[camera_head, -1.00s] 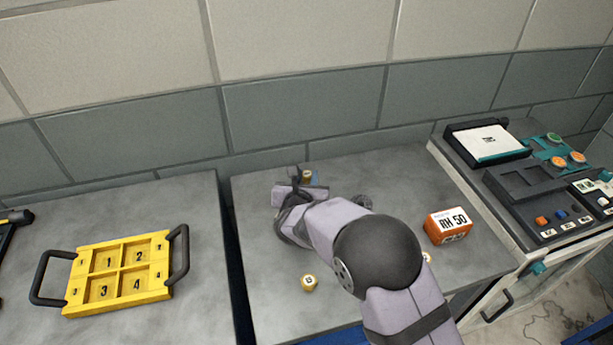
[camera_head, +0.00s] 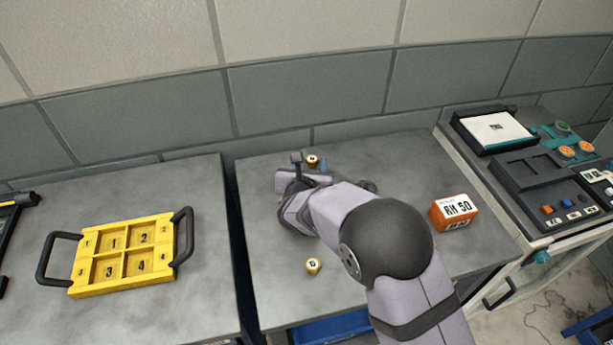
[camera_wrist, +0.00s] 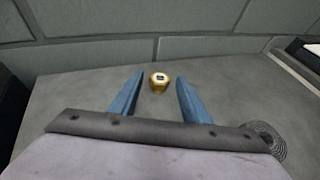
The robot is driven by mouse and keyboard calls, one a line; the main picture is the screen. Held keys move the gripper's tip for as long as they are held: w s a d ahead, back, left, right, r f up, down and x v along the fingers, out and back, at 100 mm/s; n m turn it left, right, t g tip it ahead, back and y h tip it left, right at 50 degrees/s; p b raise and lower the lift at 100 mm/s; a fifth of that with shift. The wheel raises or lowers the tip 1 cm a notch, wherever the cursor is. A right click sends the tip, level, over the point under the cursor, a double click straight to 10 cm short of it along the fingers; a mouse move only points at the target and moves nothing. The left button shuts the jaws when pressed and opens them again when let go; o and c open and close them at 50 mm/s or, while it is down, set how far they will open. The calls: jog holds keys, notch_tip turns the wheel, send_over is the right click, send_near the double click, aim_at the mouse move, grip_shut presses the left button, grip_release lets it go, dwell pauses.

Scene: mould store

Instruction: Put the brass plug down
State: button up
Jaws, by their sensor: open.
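A brass plug (camera_wrist: 159,82) stands upright on the grey table, just beyond and between the blue fingertips of my gripper (camera_wrist: 159,84) in the wrist view. The fingers are apart, and neither is seen touching it. In the head view this plug (camera_head: 312,161) shows near the back of the right table, beside my gripper (camera_head: 318,166), which is partly hidden by my arm. A second brass plug (camera_head: 313,265) stands on the same table in front of my arm. I cannot tell which plug the task means.
A yellow tray (camera_head: 125,254) with compartments numbered 1 to 4 lies on the left table. An orange box (camera_head: 453,212) marked RM 50 is right of my arm. A bench with dark trays and buttons (camera_head: 535,183) stands at the far right. A wall is behind.

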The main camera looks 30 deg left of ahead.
jog(key=b+v, duration=0.1)
jog(key=v, duration=0.9)
jog(key=shift+s+d+r+b, duration=0.1)
jog(key=shift+s+b, duration=0.15)
jog(key=shift+b, duration=0.1)
